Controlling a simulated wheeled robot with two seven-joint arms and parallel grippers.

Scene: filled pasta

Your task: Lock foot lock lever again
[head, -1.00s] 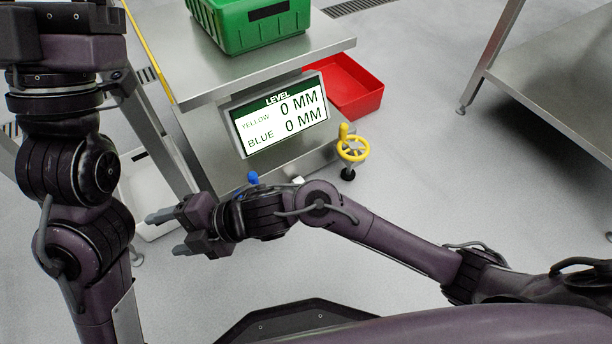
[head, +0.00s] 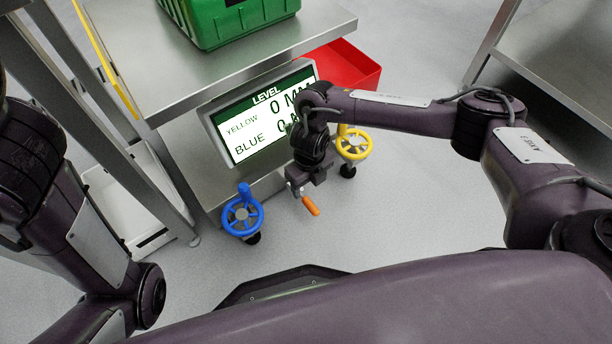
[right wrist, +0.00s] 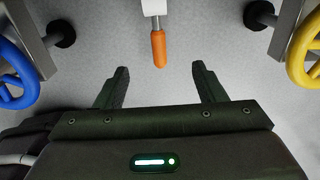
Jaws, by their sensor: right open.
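The foot lock lever has an orange grip (head: 311,205) and pokes out low at the front of the steel table. It also shows in the right wrist view (right wrist: 158,48), where its upper end is a white block. My right gripper (head: 307,190) is open and empty, close above the lever. In the right wrist view my right gripper's fingers (right wrist: 160,78) are spread, and the orange grip lies ahead of them, roughly centred and not between the pads. My left arm shows at the left edge of the head view, but its gripper is out of view.
A blue handwheel (head: 243,215) stands left of the lever and a yellow handwheel (head: 354,145) right of it. The level display (head: 258,118), partly covered by my right arm, shows 0 MM for yellow. A green crate (head: 215,25) sits on the table; a red bin (head: 352,72) is behind.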

